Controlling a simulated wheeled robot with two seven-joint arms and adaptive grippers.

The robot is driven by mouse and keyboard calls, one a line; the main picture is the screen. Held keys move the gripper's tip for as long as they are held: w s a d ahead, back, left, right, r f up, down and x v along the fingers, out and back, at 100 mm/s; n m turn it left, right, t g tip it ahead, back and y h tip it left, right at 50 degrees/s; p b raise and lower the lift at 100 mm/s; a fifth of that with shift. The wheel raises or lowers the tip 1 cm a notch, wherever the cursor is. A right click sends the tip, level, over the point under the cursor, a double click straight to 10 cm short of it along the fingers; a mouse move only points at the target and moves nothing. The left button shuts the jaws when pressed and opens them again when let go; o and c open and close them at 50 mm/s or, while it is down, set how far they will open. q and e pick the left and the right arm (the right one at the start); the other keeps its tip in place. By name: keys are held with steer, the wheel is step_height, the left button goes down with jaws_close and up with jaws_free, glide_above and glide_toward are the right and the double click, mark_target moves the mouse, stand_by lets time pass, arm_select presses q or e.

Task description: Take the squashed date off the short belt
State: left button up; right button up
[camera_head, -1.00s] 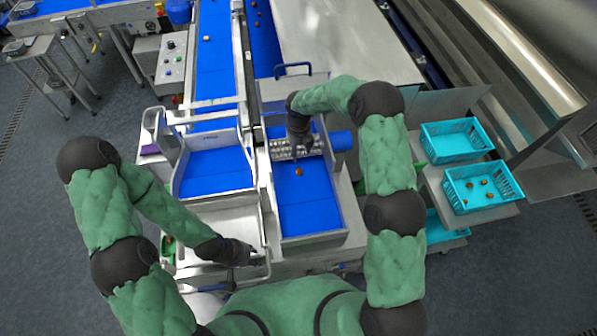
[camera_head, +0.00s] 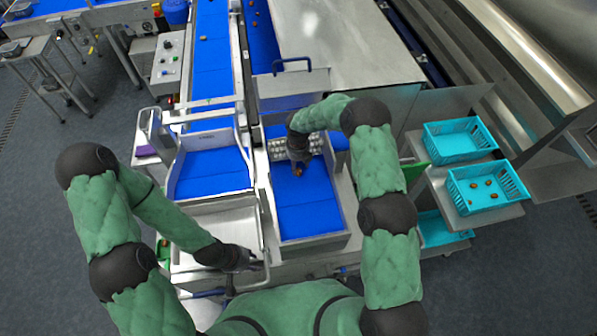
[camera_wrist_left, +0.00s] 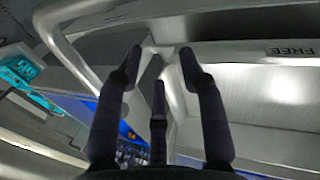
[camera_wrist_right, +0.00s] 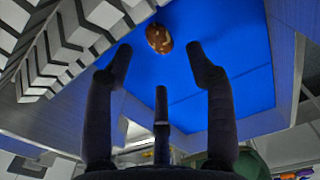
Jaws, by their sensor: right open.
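A brown date (camera_wrist_right: 159,38) with pale patches lies on the blue short belt (camera_wrist_right: 240,75), just beyond my right fingertips in the right wrist view. In the head view the date (camera_head: 298,172) sits right at the tips of my right gripper (camera_head: 299,163), on the short belt (camera_head: 305,205). My right gripper, also in its wrist view (camera_wrist_right: 158,70), is open with the date apart from its fingers. My left gripper (camera_head: 245,262) is over the steel tray (camera_head: 215,225) at the front left. Its fingers are spread and empty in the left wrist view (camera_wrist_left: 160,75).
A ridged metal roller (camera_wrist_right: 70,40) crosses the belt beside the date. Side walls (camera_head: 262,195) bound the belt. Turquoise crates (camera_head: 455,180) stand on a shelf at the right, the nearer one holding several dates. A second blue belt (camera_head: 212,172) lies left.

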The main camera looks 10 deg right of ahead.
mark_target(299, 172)
steer(key=shift+s+d+f+p, duration=0.1)
steer(key=shift+f+p, duration=0.75)
steer(key=shift+f, duration=1.75)
steer(key=c, duration=0.8)
